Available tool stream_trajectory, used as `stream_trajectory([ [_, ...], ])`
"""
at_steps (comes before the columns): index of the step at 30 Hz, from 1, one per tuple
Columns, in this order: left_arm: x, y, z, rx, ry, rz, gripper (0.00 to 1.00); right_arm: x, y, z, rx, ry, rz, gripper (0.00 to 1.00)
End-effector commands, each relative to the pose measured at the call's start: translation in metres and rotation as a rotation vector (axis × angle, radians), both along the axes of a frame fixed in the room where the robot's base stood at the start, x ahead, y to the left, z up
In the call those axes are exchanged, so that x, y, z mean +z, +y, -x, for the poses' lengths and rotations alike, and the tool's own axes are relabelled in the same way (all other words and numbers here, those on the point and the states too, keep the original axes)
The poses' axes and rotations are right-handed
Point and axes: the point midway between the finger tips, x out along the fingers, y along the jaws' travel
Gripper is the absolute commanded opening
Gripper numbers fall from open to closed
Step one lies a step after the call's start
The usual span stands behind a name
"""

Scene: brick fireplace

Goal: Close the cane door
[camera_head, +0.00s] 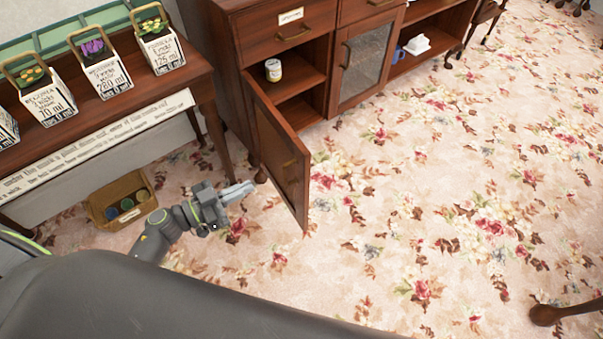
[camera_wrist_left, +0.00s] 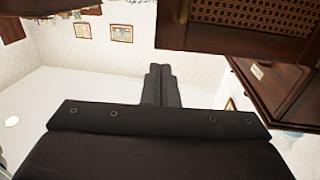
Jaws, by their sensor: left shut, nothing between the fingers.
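The cane door (camera_head: 277,158) is a dark wooden door, swung wide open from the left compartment of the wooden cabinet (camera_head: 240,70). Its cane panel (camera_wrist_left: 255,14) shows at the top of the left wrist view. My left gripper (camera_head: 250,186) is shut and empty, just left of the door's outer face, low over the carpet. In the left wrist view its fingers (camera_wrist_left: 161,72) are together, close to the door's edge; I cannot tell whether they touch it. My right gripper is not in view.
A can (camera_head: 273,70) stands on the open compartment's shelf. A closed glass door (camera_head: 366,60) is beside it. A side table (camera_head: 130,95) with plant boxes stands left, with a cardboard box (camera_head: 121,201) below. Carpet right of the door is clear.

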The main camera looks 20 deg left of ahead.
Motion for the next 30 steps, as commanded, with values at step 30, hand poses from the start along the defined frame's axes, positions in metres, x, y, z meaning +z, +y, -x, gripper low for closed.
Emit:
stream_trajectory([
  [30, 0.0, -0.095, -0.098, 0.005, 0.001, 0.001, 0.0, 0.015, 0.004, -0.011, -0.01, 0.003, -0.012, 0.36],
])
